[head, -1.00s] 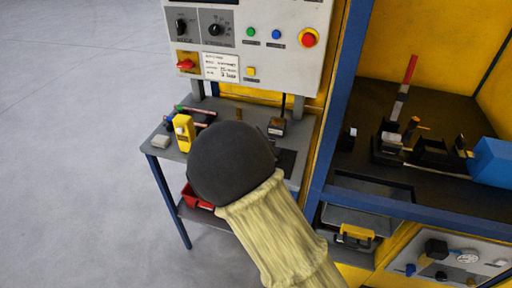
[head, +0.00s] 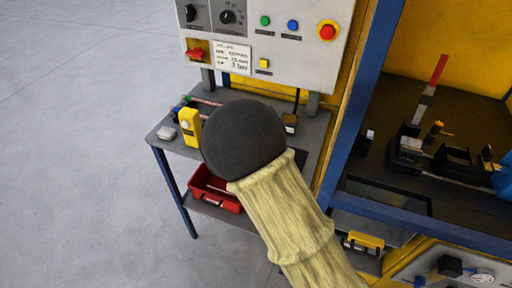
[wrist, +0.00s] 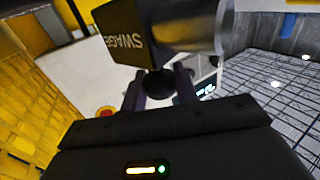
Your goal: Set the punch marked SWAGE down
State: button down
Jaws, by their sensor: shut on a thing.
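The punch marked SWAGE (wrist: 126,42) fills the top of the wrist view. It has a dark block with yellow lettering and a bright metal cylinder to the right. My gripper (wrist: 158,86) is shut on a dark rounded part below the block and holds the punch in front of the wrist camera. In the head view my sleeved arm and its dark round end hide the gripper and the punch. The grey side table (head: 163,140) is behind and beside my arm, partly hidden by it.
A red bin (head: 213,188) is on the lower shelf. A control panel (head: 262,45) rises behind. The blue-framed press bench (head: 392,170) is to the right.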

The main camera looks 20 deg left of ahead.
notch_tip(320, 180, down, 5)
jog(key=shift+p, duration=0.35)
jog(key=shift+w+a+f, duration=0.1)
jog(key=shift+w+f, duration=0.05)
jog(key=shift+f, duration=0.1)
jog(key=shift+f, duration=0.25)
notch_tip(320, 180, down, 3)
jog(key=shift+f+p, duration=0.2)
jog(key=shift+p, duration=0.15)
jog(key=shift+w+f, duration=0.1)
jog(key=shift+f, duration=0.05)
jog(key=c, duration=1.5)
grip_release()
jog(key=shift+f, duration=0.1)
jog(key=shift+o, duration=0.8)
jog(key=shift+s, duration=0.2)
